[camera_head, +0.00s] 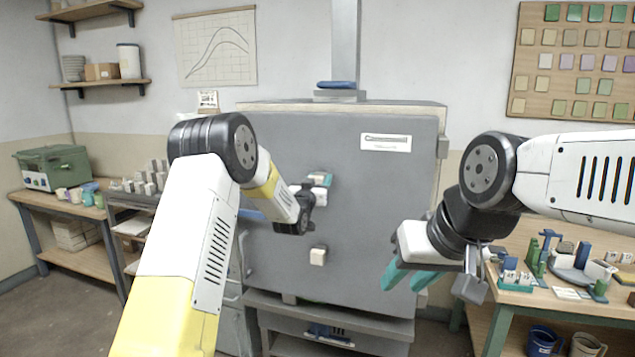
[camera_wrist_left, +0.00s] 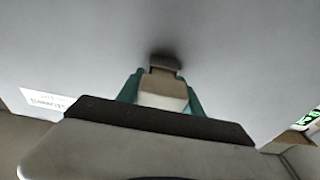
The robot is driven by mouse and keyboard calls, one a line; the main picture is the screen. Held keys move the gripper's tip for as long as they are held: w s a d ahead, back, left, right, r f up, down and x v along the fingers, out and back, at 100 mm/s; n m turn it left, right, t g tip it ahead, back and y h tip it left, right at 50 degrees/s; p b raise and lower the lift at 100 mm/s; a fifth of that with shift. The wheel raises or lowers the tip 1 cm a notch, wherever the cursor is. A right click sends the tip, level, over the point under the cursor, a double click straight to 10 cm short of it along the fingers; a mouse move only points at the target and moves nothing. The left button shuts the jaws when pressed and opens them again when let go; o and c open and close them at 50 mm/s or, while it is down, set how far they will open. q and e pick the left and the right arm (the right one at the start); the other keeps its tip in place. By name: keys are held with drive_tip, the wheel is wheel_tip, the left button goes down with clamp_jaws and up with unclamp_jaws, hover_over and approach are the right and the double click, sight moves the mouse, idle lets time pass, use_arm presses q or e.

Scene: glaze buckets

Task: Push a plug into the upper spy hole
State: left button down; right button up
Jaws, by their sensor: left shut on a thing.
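The large grey kiln door (camera_head: 370,220) fills the middle of the head view. My left gripper (camera_head: 322,181) is at the upper part of the door, its teal fingers shut on a pale plug (camera_head: 318,176). In the left wrist view the plug (camera_wrist_left: 163,92) sits between the two fingers, with its far end against a dark spot on the door; the upper spy hole itself is hidden, and I cannot tell how deep the plug is. A second pale plug (camera_head: 318,256) sits lower on the door. My right gripper (camera_head: 408,278) is open and empty, right of the lower plug.
A workbench (camera_head: 522,224) with tools and small pots stands at the right, with blue and tan buckets below. A left table (camera_head: 45,198) holds a green machine and cups. A white label (camera_head: 386,142) is on the door's upper right.

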use_arm(q)
drive_tip(key=shift+w, duration=0.15)
drive_tip(key=shift+w+d, duration=0.15)
drive_tip(key=shift+w, duration=0.1)
drive_tip(key=shift+c, duration=2.2)
unclamp_jaws()
drive_tip(key=r+v, duration=0.1)
drive_tip(key=v, duration=0.8)
drive_tip(key=shift+s+r, duration=0.2)
drive_tip(key=shift+s, duration=0.15)
drive_tip(key=shift+c, duration=0.2)
clamp_jaws()
idle(0.7)
